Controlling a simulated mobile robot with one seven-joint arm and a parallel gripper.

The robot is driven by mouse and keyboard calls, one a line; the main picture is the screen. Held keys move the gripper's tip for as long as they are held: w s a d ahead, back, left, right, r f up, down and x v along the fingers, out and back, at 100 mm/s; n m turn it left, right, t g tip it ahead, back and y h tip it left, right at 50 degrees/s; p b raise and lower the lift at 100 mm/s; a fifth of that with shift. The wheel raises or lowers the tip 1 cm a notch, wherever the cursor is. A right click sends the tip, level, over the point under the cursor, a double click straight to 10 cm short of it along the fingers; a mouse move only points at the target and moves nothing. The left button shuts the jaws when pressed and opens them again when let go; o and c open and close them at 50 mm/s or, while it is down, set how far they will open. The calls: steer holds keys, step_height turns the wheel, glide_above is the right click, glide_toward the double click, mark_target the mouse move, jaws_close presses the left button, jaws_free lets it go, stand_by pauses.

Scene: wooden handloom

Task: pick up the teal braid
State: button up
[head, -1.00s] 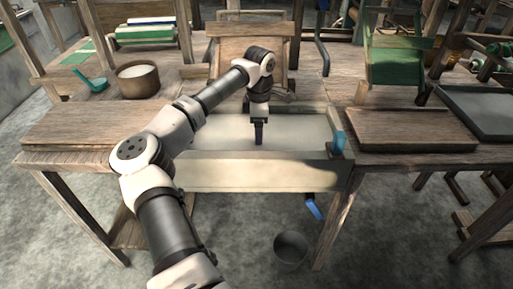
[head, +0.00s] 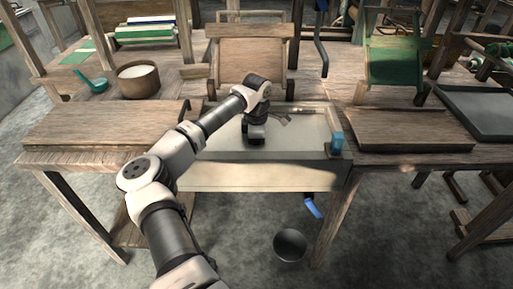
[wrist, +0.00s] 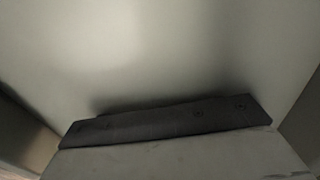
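I cannot make out a teal braid in either view. In the head view, my gripper (head: 255,138) points down low over the pale basin (head: 215,172), and its fingertips are hidden behind its own dark body. I cannot tell whether it is open or shut. The wrist view shows a pale, smooth surface (wrist: 160,60) with a dark bar (wrist: 170,120) across its lower part. No braid shows there.
A small blue piece (head: 337,142) sits on the basin's right corner. A teal ladle (head: 94,84) lies beside a round wooden tub (head: 138,80) at the left. Wooden boards (head: 415,130) flank the basin. A grey bucket (head: 290,246) stands on the floor.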

steer(key=c, duration=1.1)
steer(key=shift+r, duration=0.15)
step_height(320, 180, up, 18)
steer(key=b, duration=0.1)
steer(key=shift+b, duration=0.3)
